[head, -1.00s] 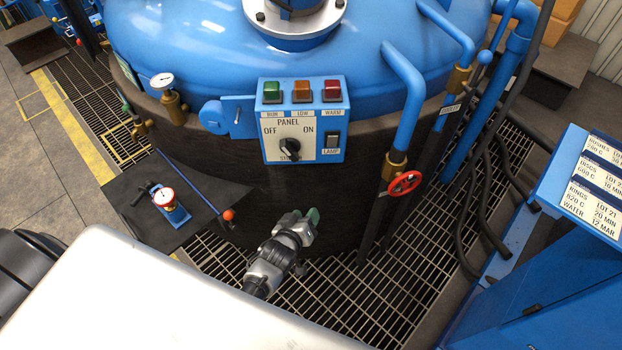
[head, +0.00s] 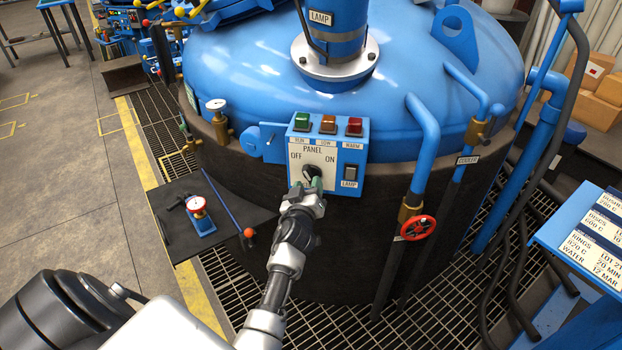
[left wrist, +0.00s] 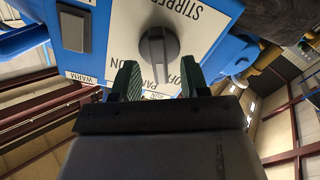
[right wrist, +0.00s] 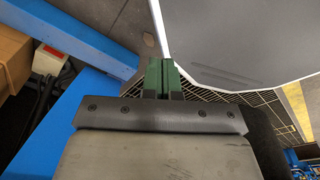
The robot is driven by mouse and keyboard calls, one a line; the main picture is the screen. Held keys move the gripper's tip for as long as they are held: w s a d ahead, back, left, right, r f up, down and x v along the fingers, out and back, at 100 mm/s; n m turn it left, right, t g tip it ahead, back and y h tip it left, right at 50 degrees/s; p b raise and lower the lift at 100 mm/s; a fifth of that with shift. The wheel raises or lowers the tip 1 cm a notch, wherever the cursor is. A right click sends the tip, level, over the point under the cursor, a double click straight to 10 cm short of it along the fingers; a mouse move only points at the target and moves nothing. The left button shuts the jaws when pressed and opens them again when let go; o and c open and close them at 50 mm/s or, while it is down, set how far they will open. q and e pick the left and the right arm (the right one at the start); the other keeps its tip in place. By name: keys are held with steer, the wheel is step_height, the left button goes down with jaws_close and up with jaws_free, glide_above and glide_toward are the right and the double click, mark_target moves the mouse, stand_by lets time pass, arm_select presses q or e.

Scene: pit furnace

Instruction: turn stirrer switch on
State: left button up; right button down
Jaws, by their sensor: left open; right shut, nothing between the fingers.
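The stirrer switch is a dark rotary knob (head: 312,172) on the white face of the blue control panel (head: 354,158), with OFF and ON printed at its sides. In the left wrist view the panel appears upside down, and the knob (left wrist: 158,48) has its bar end toward the word PANEL, nearer OFF than ON. My left gripper (head: 308,186) is in front of the panel, just below the knob. In the left wrist view its open green fingers (left wrist: 159,80) are apart, either side of the bar's end; contact is not clear. My right gripper (right wrist: 163,76) is shut and empty, away from the panel.
Green, amber and red buttons (head: 328,124) line the panel's top, with a lamp switch (head: 350,173) at right. A red valve wheel (head: 418,228) is lower right. A small dark table (head: 172,235) holds a gauge device (head: 200,214). Blue pipes rise at right.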

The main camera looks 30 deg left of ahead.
mark_target(310, 180)
arm_select(q)
steer(key=shift+x, duration=1.85)
steer(key=shift+d, duration=0.1)
jaws_close()
